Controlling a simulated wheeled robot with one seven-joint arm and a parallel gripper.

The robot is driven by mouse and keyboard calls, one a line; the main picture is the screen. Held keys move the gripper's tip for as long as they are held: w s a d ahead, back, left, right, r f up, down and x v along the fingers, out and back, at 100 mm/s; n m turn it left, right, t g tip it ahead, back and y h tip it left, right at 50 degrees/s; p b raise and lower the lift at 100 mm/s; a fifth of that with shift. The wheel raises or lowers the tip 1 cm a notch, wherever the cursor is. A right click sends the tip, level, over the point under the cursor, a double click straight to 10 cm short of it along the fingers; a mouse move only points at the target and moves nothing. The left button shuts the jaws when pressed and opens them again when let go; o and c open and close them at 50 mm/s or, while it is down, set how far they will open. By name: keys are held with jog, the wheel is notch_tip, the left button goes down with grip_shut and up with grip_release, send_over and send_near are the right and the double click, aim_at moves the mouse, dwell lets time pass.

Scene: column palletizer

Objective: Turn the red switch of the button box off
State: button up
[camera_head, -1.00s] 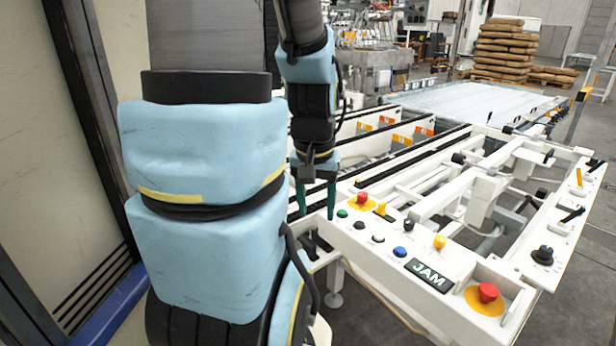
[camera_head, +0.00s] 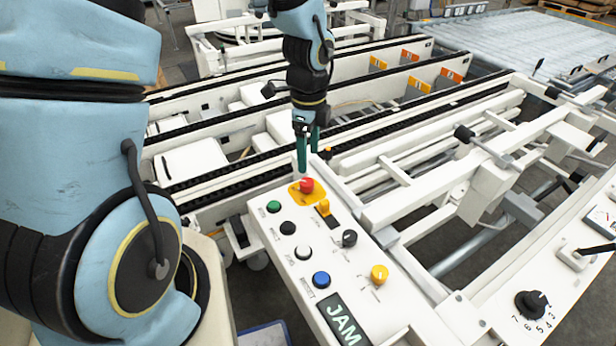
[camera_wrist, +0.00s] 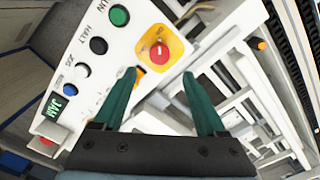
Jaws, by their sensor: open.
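The white button box (camera_head: 262,230) stands in the lower middle of the head view. Its red switch (camera_head: 306,185) sits on a yellow plate at the far end; in the wrist view this red knob (camera_wrist: 159,53) shows a pale mark on its face. My gripper (camera_head: 308,150) points down at the far end of the box, just beyond the red switch in the head view. Its green fingers are apart with nothing between them. In the wrist view the fingertips (camera_wrist: 160,77) lie just below the red knob in the picture, one towards each side. I cannot tell their exact height above the box.
Near the red switch are a green button (camera_head: 274,207), black buttons, a small yellow switch (camera_head: 323,207), a white button (camera_head: 303,252), a blue button (camera_head: 321,279) and a yellow knob (camera_head: 379,274). Conveyor rails (camera_head: 400,120) lie behind and to the right.

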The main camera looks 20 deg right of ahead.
aim_at(308, 182)
notch_tip(308, 182, down, 8)
jog(key=shift+f+p, duration=0.15)
jog(key=shift+p, duration=0.2)
jog(key=shift+c, duration=0.3)
grip_shut()
